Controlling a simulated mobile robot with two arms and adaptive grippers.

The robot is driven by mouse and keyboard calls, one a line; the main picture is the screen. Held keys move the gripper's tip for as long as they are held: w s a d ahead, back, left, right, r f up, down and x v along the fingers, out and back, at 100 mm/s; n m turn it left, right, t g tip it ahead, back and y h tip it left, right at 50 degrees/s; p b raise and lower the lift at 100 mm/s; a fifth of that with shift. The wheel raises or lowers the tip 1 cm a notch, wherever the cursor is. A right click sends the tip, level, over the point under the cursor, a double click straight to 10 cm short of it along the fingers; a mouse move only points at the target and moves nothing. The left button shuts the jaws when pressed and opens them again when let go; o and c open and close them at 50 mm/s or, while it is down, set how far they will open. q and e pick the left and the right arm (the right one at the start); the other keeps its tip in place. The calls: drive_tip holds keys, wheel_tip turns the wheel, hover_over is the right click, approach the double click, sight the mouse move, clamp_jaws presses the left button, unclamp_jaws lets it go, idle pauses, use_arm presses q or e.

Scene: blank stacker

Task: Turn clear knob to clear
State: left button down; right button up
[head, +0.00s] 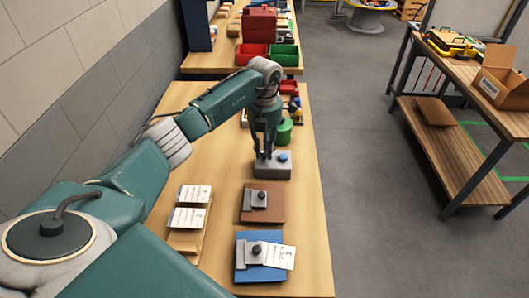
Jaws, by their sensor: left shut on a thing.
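A grey box (272,171) stands on the wooden bench, with a blue round knob or button (283,156) on the right of its top. My left gripper (264,155) points down over the left part of the box top. Its fingers are shut on a small knob there, which they mostly hide. I cannot read any marking on the box or tell which way the held knob points. My right gripper is not in view.
Nearer on the bench (300,215) are a brown block (273,206) and a blue block (252,272) with grey fittings and black knobs. White cards (190,217) lie at left. A green cylinder (284,132) stands behind the box. Another table is at right.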

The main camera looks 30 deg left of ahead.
use_arm(q)
drive_tip(key=m+b, duration=0.2)
drive_tip(key=m, duration=0.1)
drive_tip(key=shift+f+m, duration=0.1)
drive_tip(key=shift+m, duration=0.3)
drive_tip(key=m+b, duration=0.2)
drive_tip(key=m, duration=0.1)
drive_tip(key=shift+m, duration=0.3)
drive_tip(key=m+b, duration=0.1)
drive_tip(key=m, duration=0.2)
drive_tip(key=shift+m, duration=0.3)
drive_tip(key=shift+r+m+b, duration=0.2)
drive_tip(key=shift+m+b, duration=0.45)
drive_tip(key=shift+m, duration=1.25)
drive_tip(key=shift+w, duration=0.1)
drive_tip(key=c, duration=1.5)
unclamp_jaws()
drive_tip(key=shift+c, duration=0.2)
